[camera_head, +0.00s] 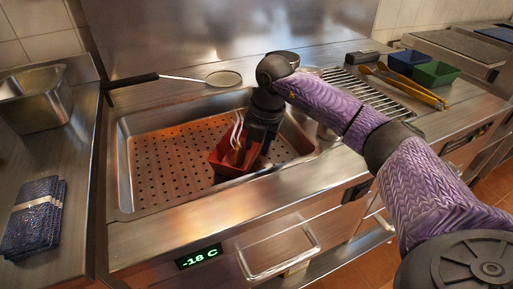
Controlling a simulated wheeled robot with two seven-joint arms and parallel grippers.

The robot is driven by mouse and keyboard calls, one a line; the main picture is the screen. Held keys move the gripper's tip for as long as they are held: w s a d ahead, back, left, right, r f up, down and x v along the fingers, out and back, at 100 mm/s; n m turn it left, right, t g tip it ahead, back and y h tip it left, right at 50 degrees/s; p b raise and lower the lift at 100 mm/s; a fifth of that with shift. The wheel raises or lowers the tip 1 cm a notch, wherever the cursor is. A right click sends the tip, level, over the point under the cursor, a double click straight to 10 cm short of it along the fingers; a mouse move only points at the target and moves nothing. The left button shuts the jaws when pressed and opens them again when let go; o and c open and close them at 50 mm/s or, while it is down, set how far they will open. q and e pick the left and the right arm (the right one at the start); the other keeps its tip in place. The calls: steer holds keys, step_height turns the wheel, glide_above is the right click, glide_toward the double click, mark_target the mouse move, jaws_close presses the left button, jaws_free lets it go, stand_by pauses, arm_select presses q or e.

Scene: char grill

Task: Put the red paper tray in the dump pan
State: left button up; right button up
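The red paper tray (228,166) is inside the perforated metal dump pan (165,165), right of the pan's middle. It looks tilted, and a brownish item and white curved strips (237,130) show at it. My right gripper (254,148) points down into the pan at the tray's right side, overlapping it in the view. Its fingertips are hidden or too dark to make out, so I cannot tell whether they grip the tray. I cannot tell whether the tray rests on the pan floor. My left gripper is out of view.
A long-handled skimmer (205,78) lies behind the pan. A grill grate (375,92), yellow tongs (415,90), and blue (408,62) and green (436,73) containers are at right. Folded blue cloths (35,215) and a metal bin (35,98) are at left. The pan's left half is clear.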

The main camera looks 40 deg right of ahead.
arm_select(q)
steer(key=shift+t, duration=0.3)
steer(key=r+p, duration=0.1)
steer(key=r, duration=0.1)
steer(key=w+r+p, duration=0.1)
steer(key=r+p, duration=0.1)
arm_select(e)
step_height(320, 180, up, 10)
steer(key=s, duration=0.1)
steer(key=shift+s+d+f, duration=0.2)
steer(key=shift+s+d, duration=0.05)
steer(key=shift+d, duration=0.2)
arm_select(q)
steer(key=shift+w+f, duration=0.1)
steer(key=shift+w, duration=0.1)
